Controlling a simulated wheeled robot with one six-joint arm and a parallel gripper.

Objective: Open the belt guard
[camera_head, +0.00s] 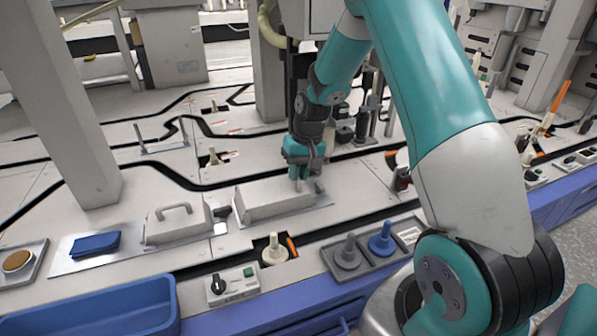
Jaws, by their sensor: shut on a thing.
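A long pale grey box-shaped cover (265,201), which looks like the belt guard, lies on the machine deck beside the black belt channel, near the picture's middle. It appears to lie flat and closed. My gripper (299,181) points down at the right end of this cover. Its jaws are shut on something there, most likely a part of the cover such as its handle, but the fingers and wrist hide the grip.
A blue bin (91,312) is at front left, with a blue pad (95,244) behind it. A switch box (232,284), a cream bobbin (274,250) and a tray (337,275) with grey and blue bobbins stand in front. A grey post (65,110) rises at left.

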